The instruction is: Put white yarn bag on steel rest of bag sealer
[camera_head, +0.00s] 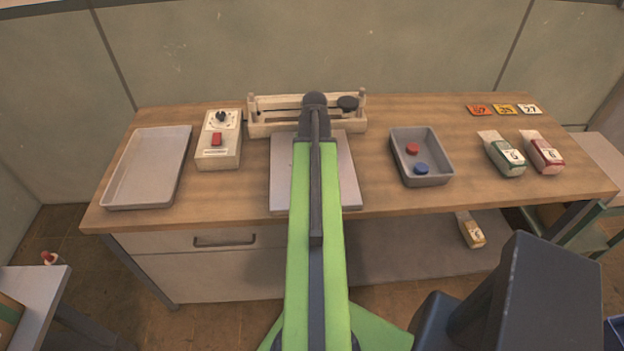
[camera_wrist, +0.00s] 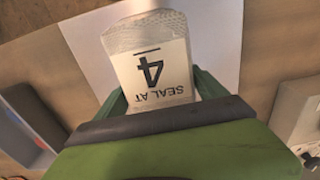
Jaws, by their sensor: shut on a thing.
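The white yarn bag (camera_wrist: 150,62) shows in the wrist view, pale and grainy, with a label reading "SEAL AT 4". My gripper (camera_wrist: 160,92) is shut on it, with a green finger on each side. The steel rest (camera_wrist: 220,45) lies behind the bag in that view; I cannot tell whether the bag touches it. In the head view the steel rest (camera_head: 348,180) is a grey plate in front of the cream bag sealer (camera_head: 270,127). My arm crosses over the rest there and hides my gripper and the bag.
A control box (camera_head: 218,150) with a dial and red switch stands left of the rest, beside an empty tray (camera_head: 113,190). Right are a grey bin (camera_head: 440,180) with red and blue discs, a green bag (camera_head: 505,157), a red bag (camera_head: 545,155) and number tags (camera_head: 504,110). A yellow bag (camera_head: 472,232) lies below.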

